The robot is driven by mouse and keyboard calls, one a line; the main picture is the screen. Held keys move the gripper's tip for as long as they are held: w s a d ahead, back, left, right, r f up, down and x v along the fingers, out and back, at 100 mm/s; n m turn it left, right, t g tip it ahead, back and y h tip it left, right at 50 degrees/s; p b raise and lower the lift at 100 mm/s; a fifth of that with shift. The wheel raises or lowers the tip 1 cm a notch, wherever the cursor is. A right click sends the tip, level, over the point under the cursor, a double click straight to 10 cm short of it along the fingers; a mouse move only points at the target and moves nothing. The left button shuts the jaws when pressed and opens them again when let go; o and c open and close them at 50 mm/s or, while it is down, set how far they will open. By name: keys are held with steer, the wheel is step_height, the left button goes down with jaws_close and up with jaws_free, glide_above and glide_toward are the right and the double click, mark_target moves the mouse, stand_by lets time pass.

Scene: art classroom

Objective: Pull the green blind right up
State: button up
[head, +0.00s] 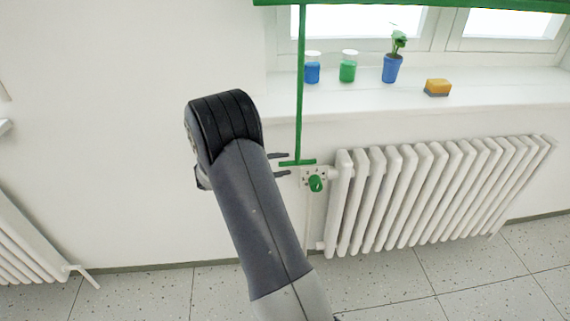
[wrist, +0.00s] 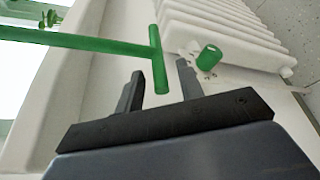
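The lower edge of the green blind (head: 420,4) shows at the top of the head view, above the window panes. A green pull rod (head: 300,85) hangs from it and ends in a short green crossbar handle (head: 297,163), in front of the wall left of the radiator. In the wrist view the handle (wrist: 157,60) has its near end in the gap between my fingertips. My gripper (head: 282,165) is open around that end; it also shows open in the wrist view (wrist: 159,88). I cannot tell whether a finger touches the handle.
A green knob (head: 316,183) on a white plate sits just beside the handle, near the white radiator (head: 430,195). The sill (head: 480,98) holds a blue jar (head: 312,70), a green jar (head: 348,70), a potted plant (head: 391,68) and a sponge (head: 437,88).

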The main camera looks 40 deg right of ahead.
steer(key=shift+s+d+f, duration=0.15)
steer(key=shift+d, duration=0.55)
steer(key=shift+c, duration=0.5)
jaws_close()
